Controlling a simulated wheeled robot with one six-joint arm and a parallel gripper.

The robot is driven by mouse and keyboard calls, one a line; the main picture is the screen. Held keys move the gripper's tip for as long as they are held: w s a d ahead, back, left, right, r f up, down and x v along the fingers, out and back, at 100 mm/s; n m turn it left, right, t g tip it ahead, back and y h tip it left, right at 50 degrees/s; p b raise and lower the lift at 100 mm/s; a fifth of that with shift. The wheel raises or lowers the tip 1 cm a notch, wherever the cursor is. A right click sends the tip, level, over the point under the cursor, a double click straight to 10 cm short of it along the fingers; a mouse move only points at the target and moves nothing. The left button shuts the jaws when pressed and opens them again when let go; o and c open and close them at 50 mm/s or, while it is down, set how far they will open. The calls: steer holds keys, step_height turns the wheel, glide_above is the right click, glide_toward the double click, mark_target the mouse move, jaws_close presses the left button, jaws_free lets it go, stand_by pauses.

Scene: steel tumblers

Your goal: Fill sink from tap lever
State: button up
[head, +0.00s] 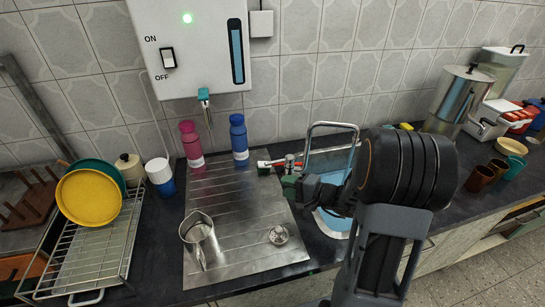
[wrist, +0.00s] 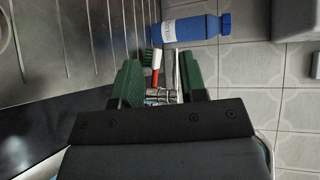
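The sink (head: 337,222) is a light blue basin right of the steel drainboard, largely hidden behind my arm; I cannot tell how much water is in it. A chrome tap with an arched spout (head: 335,125) stands at its back edge. The tap's chrome body (head: 290,162) is low at the left of the arch; it also shows in the wrist view (wrist: 162,95). My gripper (head: 291,186) is at the sink's left edge, in front of the tap. In the wrist view its green fingers (wrist: 160,78) are apart, with the tap parts between or beyond them. Contact cannot be told.
A red-and-white brush with green bristles (head: 264,166) lies beside the tap. A purifier (head: 190,45) hangs above. Cups (head: 480,178) are right.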

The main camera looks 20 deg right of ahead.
mark_target(274, 163)
steer(key=w+d+m+t+h, duration=0.3)
steer(key=d+t, duration=0.1)
steer(key=d, duration=0.1)
steer(key=p+x, duration=0.1)
steer(key=x, duration=0.3)
steer(key=p+x, duration=0.1)
steer(key=x, duration=0.3)
steer(key=p+x, duration=0.1)
steer(key=x, duration=0.4)
steer(key=shift+s+a+f, duration=0.1)
steer(key=shift+a+f, duration=0.2)
steer(key=shift+f, duration=0.15)
jaws_close()
